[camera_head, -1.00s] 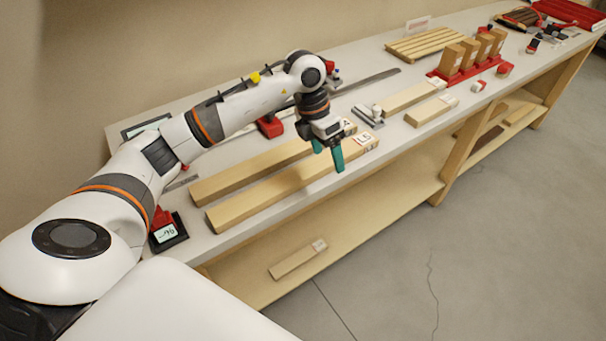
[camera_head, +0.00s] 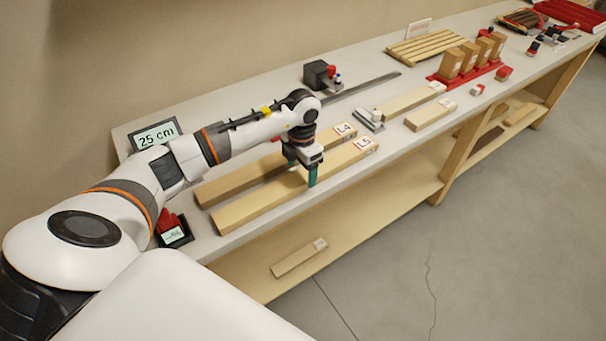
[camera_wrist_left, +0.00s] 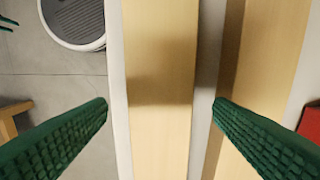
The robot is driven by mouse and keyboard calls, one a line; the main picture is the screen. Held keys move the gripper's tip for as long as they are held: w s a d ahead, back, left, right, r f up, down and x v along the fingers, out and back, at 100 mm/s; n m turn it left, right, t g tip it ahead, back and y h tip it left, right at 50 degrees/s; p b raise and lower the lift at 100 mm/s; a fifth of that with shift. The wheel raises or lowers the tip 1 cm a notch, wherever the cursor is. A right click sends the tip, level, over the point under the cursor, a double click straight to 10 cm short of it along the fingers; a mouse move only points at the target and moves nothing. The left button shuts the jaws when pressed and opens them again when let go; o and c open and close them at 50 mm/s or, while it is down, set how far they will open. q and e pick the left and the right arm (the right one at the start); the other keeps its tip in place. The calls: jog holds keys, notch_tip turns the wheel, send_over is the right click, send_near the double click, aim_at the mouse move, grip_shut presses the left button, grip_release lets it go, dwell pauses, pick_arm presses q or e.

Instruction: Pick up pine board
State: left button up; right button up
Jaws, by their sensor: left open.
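Two long, pale wooden boards lie side by side on the bench: the front one, marked L5 (camera_head: 250,206), and the back one, marked L4 (camera_head: 232,181). My left gripper (camera_head: 305,174) is over the front board toward its labelled end. In the left wrist view, its green fingers (camera_wrist_left: 160,103) are open, one on each side of the front board (camera_wrist_left: 160,130), with the back board (camera_wrist_left: 268,60) beyond the right finger. No contact shows. Green tips at the upper left edge of the wrist view may be my right gripper (camera_wrist_left: 8,22).
Shorter boards (camera_head: 432,113) and a grey metal fixture (camera_head: 368,118) lie to the right. Displays (camera_head: 157,136) stand at the left end, a black block (camera_head: 318,74) behind. The bench front edge is close to the front board. A small board (camera_head: 300,258) lies on the lower shelf.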

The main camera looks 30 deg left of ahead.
pick_arm(q)
jog(key=shift+f, duration=1.1)
jog(key=c, duration=1.3)
